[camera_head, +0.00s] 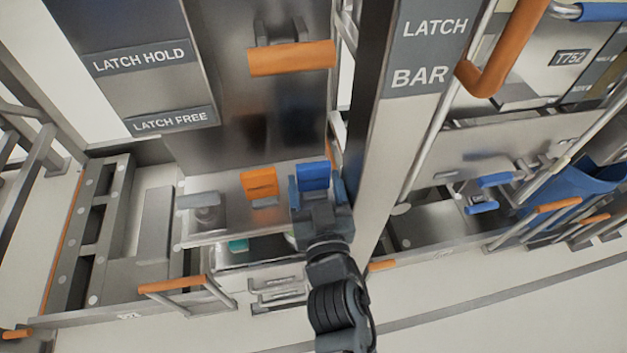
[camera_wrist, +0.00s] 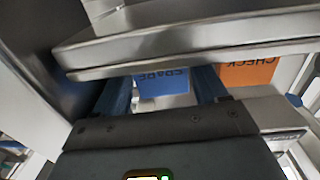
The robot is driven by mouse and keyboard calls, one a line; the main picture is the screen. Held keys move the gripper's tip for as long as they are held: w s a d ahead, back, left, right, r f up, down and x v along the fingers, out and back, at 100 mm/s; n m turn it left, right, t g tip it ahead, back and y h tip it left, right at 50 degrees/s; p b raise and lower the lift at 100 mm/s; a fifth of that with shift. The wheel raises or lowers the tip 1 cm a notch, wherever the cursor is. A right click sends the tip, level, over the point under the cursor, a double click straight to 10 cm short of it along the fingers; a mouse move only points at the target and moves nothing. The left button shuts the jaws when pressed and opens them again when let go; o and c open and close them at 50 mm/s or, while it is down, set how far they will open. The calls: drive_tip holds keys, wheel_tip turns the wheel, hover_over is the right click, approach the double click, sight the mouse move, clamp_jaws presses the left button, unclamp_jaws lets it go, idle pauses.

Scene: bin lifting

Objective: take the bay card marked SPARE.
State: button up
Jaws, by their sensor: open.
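The blue SPARE card (camera_head: 313,174) stands at the right end of a small metal ledge (camera_head: 228,208). In the wrist view the SPARE card (camera_wrist: 163,83) shows with its lettering upside down, partly hidden by a metal edge. An orange card (camera_head: 258,182) stands to its left; in the wrist view this card (camera_wrist: 250,73) reads CHECK. My gripper (camera_head: 317,188) is open at the SPARE card, its blue fingers on either side. In the wrist view my gripper (camera_wrist: 161,88) has the card in the gap between its fingers. I cannot tell whether either finger touches it.
A metal slab edge (camera_wrist: 190,50) crosses close above my fingers in the wrist view. A grey post marked LATCH BAR (camera_head: 387,130) rises just right of my gripper. An orange handle (camera_head: 292,58) is above the ledge. Another orange-topped handle (camera_head: 172,284) stands lower left.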

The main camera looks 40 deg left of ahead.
drive_tip(key=shift+c, duration=0.4)
drive_tip(key=c, duration=0.7)
drive_tip(key=shift+o, duration=0.2)
drive_tip(key=shift+r, duration=0.1)
